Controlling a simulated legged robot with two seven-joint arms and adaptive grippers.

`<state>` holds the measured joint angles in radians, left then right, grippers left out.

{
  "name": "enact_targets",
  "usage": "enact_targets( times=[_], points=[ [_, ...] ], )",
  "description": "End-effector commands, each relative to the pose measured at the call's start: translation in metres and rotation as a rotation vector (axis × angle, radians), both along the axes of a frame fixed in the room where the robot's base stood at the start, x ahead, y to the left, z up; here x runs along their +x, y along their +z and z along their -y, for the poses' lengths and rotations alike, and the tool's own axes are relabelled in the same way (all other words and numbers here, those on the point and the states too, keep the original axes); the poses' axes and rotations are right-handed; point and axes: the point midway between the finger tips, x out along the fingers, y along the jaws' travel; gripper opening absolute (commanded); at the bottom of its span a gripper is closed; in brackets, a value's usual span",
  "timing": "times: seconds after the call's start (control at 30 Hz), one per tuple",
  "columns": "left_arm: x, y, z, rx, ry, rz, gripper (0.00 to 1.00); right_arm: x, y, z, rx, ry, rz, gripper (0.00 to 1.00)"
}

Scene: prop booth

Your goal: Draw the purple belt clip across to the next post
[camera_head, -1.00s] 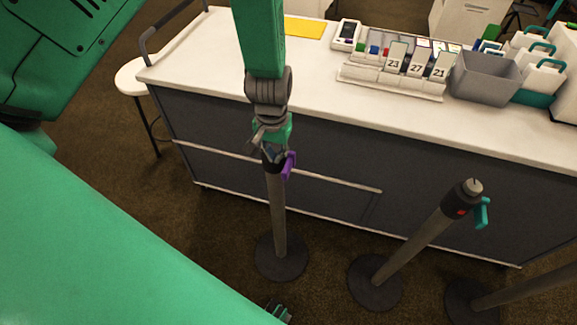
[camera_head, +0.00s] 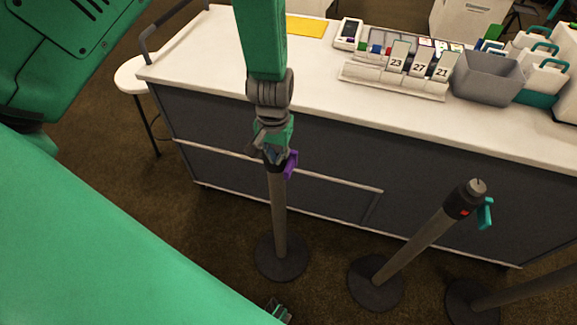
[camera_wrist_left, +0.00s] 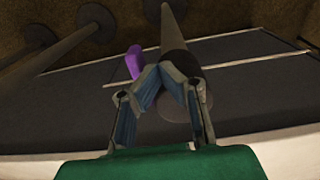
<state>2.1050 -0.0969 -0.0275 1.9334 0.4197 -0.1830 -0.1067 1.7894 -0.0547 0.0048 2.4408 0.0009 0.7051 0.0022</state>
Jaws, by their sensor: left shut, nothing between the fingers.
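The purple belt clip (camera_head: 291,165) hangs at the right side of the head of the nearest upright post (camera_head: 278,215). In the left wrist view the purple clip (camera_wrist_left: 134,61) shows just left of the fingertips, with the post head (camera_wrist_left: 178,62) behind them. My left gripper (camera_head: 268,155) is at the top of this post, its fingers shut with nothing between them, and hides part of the post head. Whether it touches the clip or post is unclear. Another post (camera_head: 425,243), leaning in the picture, stands to the right with a teal clip (camera_head: 485,213) on its head.
A long counter (camera_head: 215,62) stands behind the posts, with number cards, a grey bin (camera_head: 486,77) and a yellow sheet (camera_head: 305,27) on top. A third post (camera_head: 525,291) is cut off at lower right. Brown carpet lies between the round bases.

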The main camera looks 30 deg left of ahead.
Motion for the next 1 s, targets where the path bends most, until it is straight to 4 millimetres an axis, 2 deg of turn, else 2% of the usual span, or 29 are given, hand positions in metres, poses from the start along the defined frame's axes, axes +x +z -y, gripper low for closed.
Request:
enact_targets(
  times=[1.0],
  points=[
    [0.000, -0.051, 0.000, 0.003, 0.001, -0.004, 0.00, 0.000, -0.030, 0.000, 0.000, 0.000, 0.000, 0.40]
  ],
)
